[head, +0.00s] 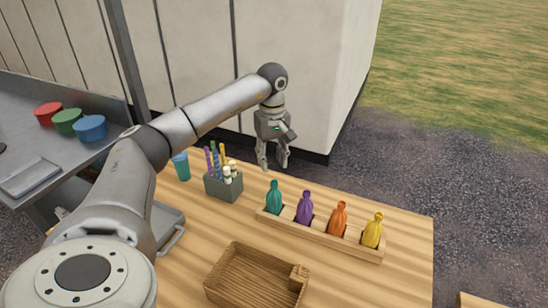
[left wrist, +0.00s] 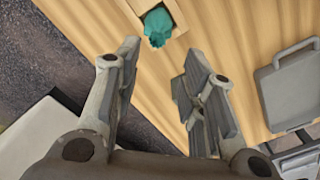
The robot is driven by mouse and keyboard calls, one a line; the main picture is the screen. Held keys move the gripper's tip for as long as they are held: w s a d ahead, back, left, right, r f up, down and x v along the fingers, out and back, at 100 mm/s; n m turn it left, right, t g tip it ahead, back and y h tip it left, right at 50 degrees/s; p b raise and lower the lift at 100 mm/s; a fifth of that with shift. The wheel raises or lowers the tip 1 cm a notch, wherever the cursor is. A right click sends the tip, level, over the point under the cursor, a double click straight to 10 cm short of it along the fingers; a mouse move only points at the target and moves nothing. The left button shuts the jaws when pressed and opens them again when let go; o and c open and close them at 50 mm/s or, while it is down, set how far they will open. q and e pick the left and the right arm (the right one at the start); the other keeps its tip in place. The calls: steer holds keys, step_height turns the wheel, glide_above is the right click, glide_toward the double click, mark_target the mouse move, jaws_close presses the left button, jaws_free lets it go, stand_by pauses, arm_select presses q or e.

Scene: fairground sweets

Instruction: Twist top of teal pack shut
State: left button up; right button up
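The teal pack (head: 274,197) stands upright in the leftmost slot of a wooden rack (head: 312,233) on the table. Its gathered top points up. My left gripper (head: 272,166) is above the table's back edge, behind the teal pack and apart from it. In the left wrist view the teal pack (left wrist: 158,26) shows at the top, beyond the fingertips. The left gripper (left wrist: 158,62) is open, with nothing between its fingers. My right gripper is not in view.
Purple (head: 305,208), orange (head: 338,218) and yellow (head: 373,230) packs stand in the same rack. A grey holder (head: 222,187) with sticks and a blue cup (head: 181,166) are to the left. An empty-looking wooden tray (head: 228,276) lies in front. Table space right of the tray is clear.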

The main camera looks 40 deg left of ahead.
mark_target(274, 182)
arm_select(q)
steer(key=shift+d+f+b, duration=0.25)
steer(key=shift+f+b, duration=0.55)
steer(key=shift+f, duration=0.4)
step_height(274, 182, down, 4)
steer(key=shift+w+r+b, duration=0.1)
steer(key=shift+b, duration=1.1)
steer(key=shift+f, duration=0.55)
steer(key=shift+d+f, duration=0.1)
steer(key=c, duration=0.7)
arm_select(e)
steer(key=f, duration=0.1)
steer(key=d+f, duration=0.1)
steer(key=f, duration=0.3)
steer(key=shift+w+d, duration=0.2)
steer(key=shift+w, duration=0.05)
